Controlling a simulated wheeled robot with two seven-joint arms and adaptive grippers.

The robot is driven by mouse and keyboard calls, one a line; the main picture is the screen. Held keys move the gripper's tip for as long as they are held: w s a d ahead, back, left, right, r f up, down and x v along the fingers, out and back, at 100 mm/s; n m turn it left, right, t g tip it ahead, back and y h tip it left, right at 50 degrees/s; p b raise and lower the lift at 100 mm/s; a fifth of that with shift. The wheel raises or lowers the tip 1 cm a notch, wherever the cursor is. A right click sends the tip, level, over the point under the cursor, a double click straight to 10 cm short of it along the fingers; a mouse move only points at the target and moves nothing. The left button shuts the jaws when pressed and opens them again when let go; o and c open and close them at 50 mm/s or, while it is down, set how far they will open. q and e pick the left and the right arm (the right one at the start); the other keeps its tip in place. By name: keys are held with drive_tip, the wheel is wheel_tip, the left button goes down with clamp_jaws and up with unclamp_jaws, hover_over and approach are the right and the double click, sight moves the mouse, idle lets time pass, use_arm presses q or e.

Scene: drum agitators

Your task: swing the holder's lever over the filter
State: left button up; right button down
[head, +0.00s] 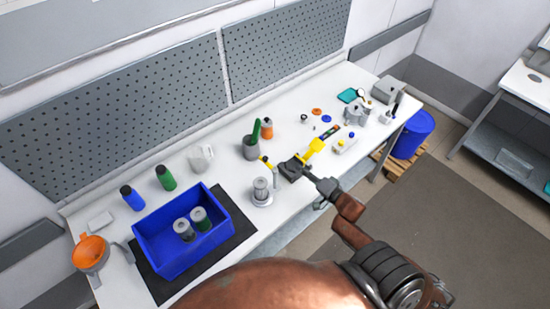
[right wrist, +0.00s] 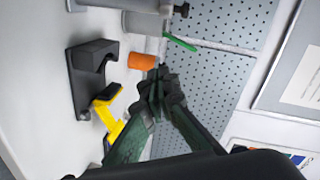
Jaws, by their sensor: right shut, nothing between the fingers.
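The filter (head: 262,187) is a silver upright cylinder on the holder (head: 262,202), a round pale base at the table's front edge. The holder's lever (head: 266,162) appears as a thin grey arm with a yellow end, on the far side of the filter and not over it. My right gripper (head: 309,178) is to the right of the filter, apart from it and close to a black stand. In the right wrist view my right gripper's fingers (right wrist: 160,88) are together and empty. My left gripper is out of view.
The black stand (right wrist: 83,85) with a yellow part (right wrist: 108,112) is beside my right gripper. A grey cup (head: 250,149) with a green stick and an orange bottle (head: 267,130) stand behind. A blue crate (head: 160,251) is at left. Perforated panels line the back.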

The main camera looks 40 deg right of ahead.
sight(268, 163)
wheel_tip(268, 163, up, 3)
drive_tip(key=shift+w+r+m+t+y, duration=0.15)
drive_tip(key=shift+m+t+y, duration=0.35)
drive_tip(key=shift+y, duration=0.7)
drive_tip(key=w+a+f+p, duration=0.1)
drive_tip(key=w+a+p, duration=0.2)
drive_tip(key=w+a, duration=0.3)
drive_tip(key=x, duration=0.3)
drive_tip(key=shift+w+d+f, duration=0.15)
drive_tip(key=shift+w+d, duration=0.15)
drive_tip(key=shift+w, duration=0.2)
